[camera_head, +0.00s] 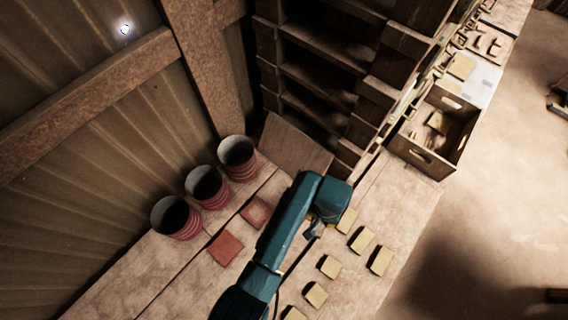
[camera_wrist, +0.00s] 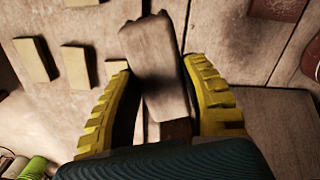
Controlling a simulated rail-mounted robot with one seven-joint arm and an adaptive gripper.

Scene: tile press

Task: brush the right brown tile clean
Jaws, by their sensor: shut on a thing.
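Two reddish-brown tiles lie flat on the wooden bench in the head view. The right brown tile (camera_head: 257,212) is the farther one, and the left tile (camera_head: 226,248) is nearer. Both lie left of my arm. My gripper (camera_wrist: 157,72) has its yellow fingers shut on a grey-brown wooden brush (camera_wrist: 153,43) in the wrist view. The brush's bristles are not clearly visible. Parts of reddish tiles show at the wrist view's top right and right edge, apart from the brush. In the head view, my arm hides most of the gripper and the brush.
Three red ribbed pots (camera_head: 206,187) stand along the wall left of the tiles. Several yellowish blocks (camera_head: 381,261) lie on the bench right of my arm. An open wooden crate (camera_head: 437,133) stands farther back. A slanted board (camera_head: 297,146) leans behind the tiles.

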